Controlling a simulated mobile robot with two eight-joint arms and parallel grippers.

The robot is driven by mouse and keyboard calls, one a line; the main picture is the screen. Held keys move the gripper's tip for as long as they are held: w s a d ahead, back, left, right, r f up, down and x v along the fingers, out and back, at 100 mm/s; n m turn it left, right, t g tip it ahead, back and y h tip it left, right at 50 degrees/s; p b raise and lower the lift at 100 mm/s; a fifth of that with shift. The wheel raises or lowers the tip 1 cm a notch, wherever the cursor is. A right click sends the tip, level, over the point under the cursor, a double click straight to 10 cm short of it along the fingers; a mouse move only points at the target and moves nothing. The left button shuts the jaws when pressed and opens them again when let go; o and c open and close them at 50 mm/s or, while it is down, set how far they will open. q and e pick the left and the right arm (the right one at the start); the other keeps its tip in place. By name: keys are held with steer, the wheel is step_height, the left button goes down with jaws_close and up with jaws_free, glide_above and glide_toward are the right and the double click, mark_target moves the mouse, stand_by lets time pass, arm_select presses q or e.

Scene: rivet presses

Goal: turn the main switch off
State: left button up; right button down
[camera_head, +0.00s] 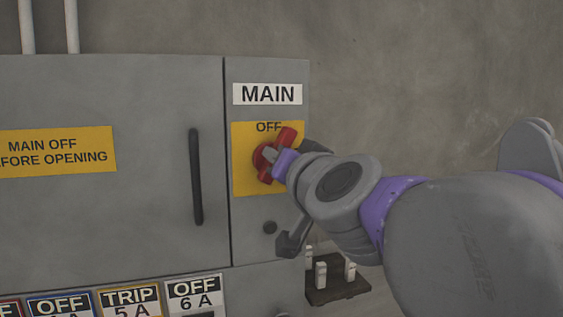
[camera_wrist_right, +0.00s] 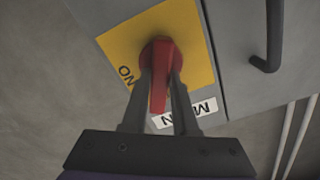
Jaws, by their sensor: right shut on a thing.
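The main switch is a red rotary handle (camera_head: 287,137) on a yellow plate (camera_head: 244,178) under a white MAIN label (camera_head: 267,94). In the head view the handle leans up and to the right, its upper end just right of the OFF mark. My right gripper (camera_head: 272,160) covers part of it. In the right wrist view my right gripper (camera_wrist_right: 161,80) has its fingers on both sides of the red handle (camera_wrist_right: 160,62), shut on it. The ON mark shows on the plate (camera_wrist_right: 196,68) there; OFF is hidden. My left gripper is not in view.
A grey cabinet door with a black vertical bar handle (camera_head: 196,177) is left of the switch. A yellow warning sign (camera_head: 58,151) is on it. Below are labelled OFF and TRIP plates (camera_head: 130,301). A dark block with pale pegs (camera_head: 336,286) stands at lower right.

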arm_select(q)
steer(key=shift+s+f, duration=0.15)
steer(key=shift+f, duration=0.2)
arm_select(e)
steer(key=n, duration=0.5)
steer(key=shift+a+r+n, duration=0.1)
steer(key=shift+a+n, duration=0.1)
steer(key=shift+n, duration=0.1)
steer(key=c, duration=0.7)
jaws_free()
